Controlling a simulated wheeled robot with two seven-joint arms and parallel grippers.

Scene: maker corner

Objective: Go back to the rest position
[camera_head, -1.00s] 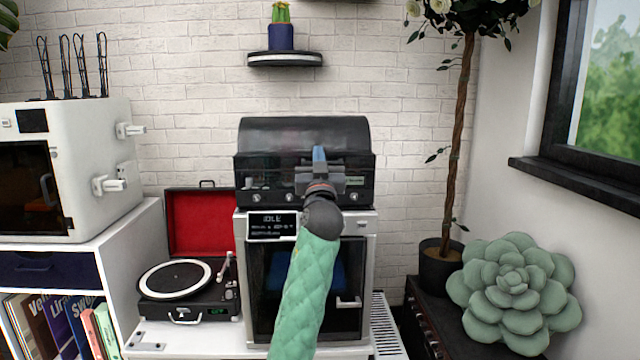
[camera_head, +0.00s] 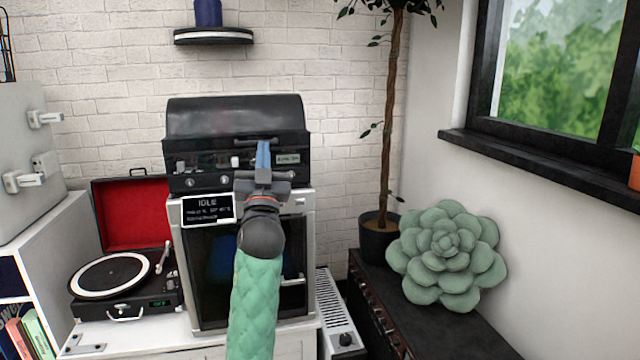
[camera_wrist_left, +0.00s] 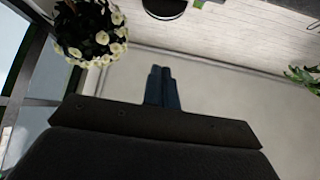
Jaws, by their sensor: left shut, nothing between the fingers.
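My left arm with its green quilted sleeve reaches forward from the bottom of the head view. My left gripper (camera_head: 262,152) has its blue fingers together, with nothing between them. It shows in front of the black domed machine (camera_head: 237,125); I cannot tell the gap between them. In the left wrist view the closed blue fingers (camera_wrist_left: 163,86) point at a pale, empty surface. My right gripper is in neither view.
A white 3D printer (camera_head: 300,215) with an IDLE screen stands under the black machine. A record player (camera_head: 125,290) is at its left. A green succulent cushion (camera_head: 447,255) lies on a dark cabinet at the right, beside a potted tree (camera_head: 380,240). A shelf (camera_head: 213,36) is above.

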